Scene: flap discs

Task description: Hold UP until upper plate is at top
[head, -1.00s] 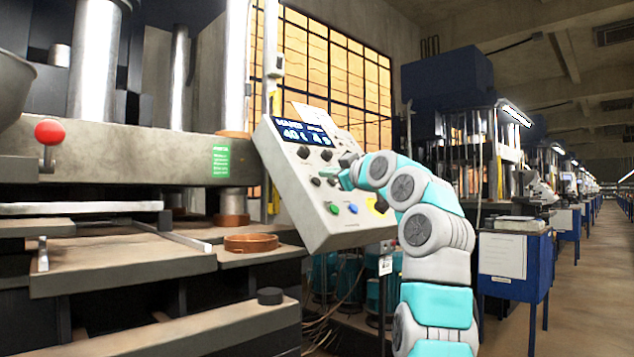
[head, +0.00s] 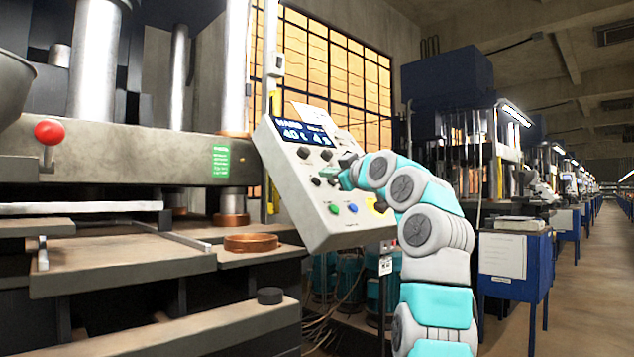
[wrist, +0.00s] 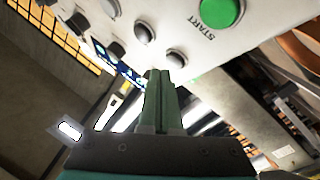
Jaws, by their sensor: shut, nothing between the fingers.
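The upper plate (head: 130,152) of the press is a thick grey block at the left of the head view, well above the lower bed. The tilted control panel (head: 310,200) has a lit blue display (head: 303,132), several dark knobs, and green and blue buttons. My gripper (head: 335,174) is at the panel's face, partly hidden by my wrist. The green START button (wrist: 218,11) is apart from the fingers. Any UP label is not readable.
A red ball knob (head: 49,132) sits in front of the upper plate. A copper ring (head: 251,243) lies on the press bed. A blue cabinet (head: 515,265) stands right of my arm, and an open aisle (head: 600,270) runs along the far right.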

